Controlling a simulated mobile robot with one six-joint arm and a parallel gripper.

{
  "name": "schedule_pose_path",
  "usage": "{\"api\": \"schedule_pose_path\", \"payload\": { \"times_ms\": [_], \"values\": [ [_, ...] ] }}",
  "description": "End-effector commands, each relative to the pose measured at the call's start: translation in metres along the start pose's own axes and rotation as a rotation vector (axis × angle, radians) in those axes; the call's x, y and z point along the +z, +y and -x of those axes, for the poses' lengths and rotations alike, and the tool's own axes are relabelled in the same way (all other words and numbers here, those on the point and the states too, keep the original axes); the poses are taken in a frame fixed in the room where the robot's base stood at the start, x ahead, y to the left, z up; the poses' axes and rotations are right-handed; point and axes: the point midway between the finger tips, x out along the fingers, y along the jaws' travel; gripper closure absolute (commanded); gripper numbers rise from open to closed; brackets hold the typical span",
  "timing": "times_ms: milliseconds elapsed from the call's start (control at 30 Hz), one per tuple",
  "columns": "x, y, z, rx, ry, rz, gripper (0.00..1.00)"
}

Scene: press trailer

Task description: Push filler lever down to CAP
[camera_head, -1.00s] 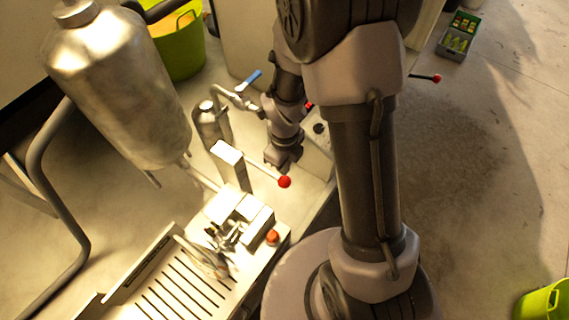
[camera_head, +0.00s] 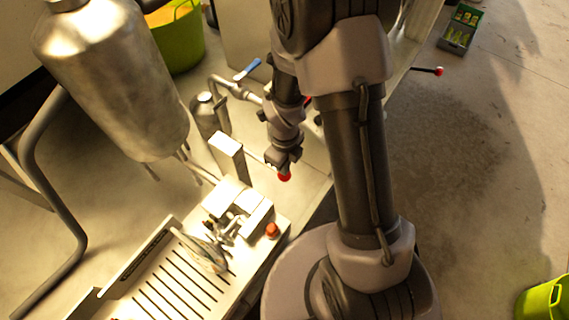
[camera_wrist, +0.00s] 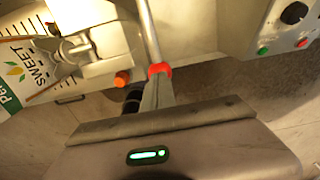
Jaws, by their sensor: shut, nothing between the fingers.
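The filler lever is a thin metal rod with a red ball knob (camera_head: 285,176), sticking out from the filler's upright post (camera_head: 228,157). In the wrist view the rod (camera_wrist: 149,30) comes down from the top edge to the red knob (camera_wrist: 159,70). My gripper (camera_head: 284,168) is shut and empty, right at the knob and covering part of it in the head view. In the wrist view my gripper's fingertips (camera_wrist: 158,78) overlap the knob; I cannot tell whether they touch it. No CAP marking is readable.
An orange-red button (camera_head: 272,230) sits on the filler base beside the slotted tray (camera_head: 178,290). A labelled pouch (camera_wrist: 18,72) is at the filler. A steel tank (camera_head: 112,80) stands at left. A control panel (camera_wrist: 290,25) is near the lever.

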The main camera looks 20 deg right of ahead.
Motion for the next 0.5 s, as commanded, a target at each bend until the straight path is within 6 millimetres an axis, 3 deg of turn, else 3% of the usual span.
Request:
{"api": "schedule_pose_path", "payload": {
  "times_ms": [500],
  "values": [
    [0.002,0.000,-0.028,0.000,0.000,0.001,1.00]
  ]
}}
